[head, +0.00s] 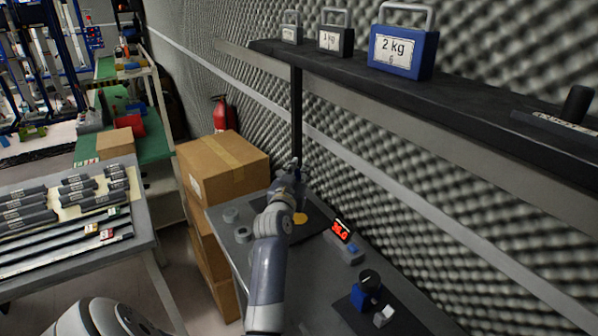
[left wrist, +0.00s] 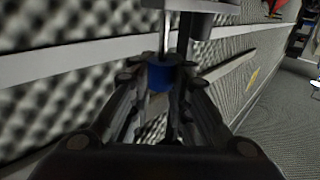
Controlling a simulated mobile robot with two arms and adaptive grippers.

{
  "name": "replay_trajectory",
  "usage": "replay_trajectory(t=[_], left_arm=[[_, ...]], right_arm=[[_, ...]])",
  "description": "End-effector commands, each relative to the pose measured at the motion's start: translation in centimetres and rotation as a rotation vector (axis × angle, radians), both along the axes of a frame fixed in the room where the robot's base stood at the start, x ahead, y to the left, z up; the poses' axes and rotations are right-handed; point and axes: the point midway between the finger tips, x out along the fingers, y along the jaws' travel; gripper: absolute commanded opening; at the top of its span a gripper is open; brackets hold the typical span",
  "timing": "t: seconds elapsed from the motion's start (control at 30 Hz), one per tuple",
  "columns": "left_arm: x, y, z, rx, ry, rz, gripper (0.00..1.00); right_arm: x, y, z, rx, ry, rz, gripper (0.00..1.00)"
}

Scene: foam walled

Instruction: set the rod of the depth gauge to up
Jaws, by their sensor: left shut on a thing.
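My left gripper (head: 293,172) is at the far end of the grey table, in front of the black upright post. In the left wrist view, my left gripper (left wrist: 160,95) is shut on a blue cylindrical piece (left wrist: 160,76) between its fingers. A thin bright metal rod (left wrist: 165,38) rises from this blue piece towards a grey body (left wrist: 190,5) at the top edge. I take these for parts of the depth gauge. In the head view the gripper and arm hide most of it. My right gripper is not in view.
Cardboard boxes (head: 222,168) stand left of the table.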

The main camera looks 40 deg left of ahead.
Motion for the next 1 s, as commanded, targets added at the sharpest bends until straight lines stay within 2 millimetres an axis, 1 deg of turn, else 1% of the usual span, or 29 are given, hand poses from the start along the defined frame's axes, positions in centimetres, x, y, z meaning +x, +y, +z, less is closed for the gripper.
replay_trajectory(t=[0.03,0.2,0.6,0.63,0.67,1.0], left_arm=[[0.0,0.0,1.3,0.003,0.001,0.0,0.0],[0.0,0.0,2.3,0.0,-0.001,0.0,0.0],[-0.1,0.0,2.4,0.0,-0.002,0.0,0.0],[0.0,0.0,2.4,0.0,-0.002,0.0,0.21],[0.0,0.0,2.4,0.0,-0.002,0.0,0.28],[-0.1,0.0,2.3,0.0,-0.001,0.0,0.28]], right_arm=[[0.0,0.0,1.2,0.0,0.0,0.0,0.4],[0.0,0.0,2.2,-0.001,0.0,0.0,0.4],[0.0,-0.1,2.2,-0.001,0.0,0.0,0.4],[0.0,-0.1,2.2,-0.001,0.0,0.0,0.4],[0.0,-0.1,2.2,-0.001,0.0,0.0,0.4],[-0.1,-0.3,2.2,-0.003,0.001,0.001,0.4]])
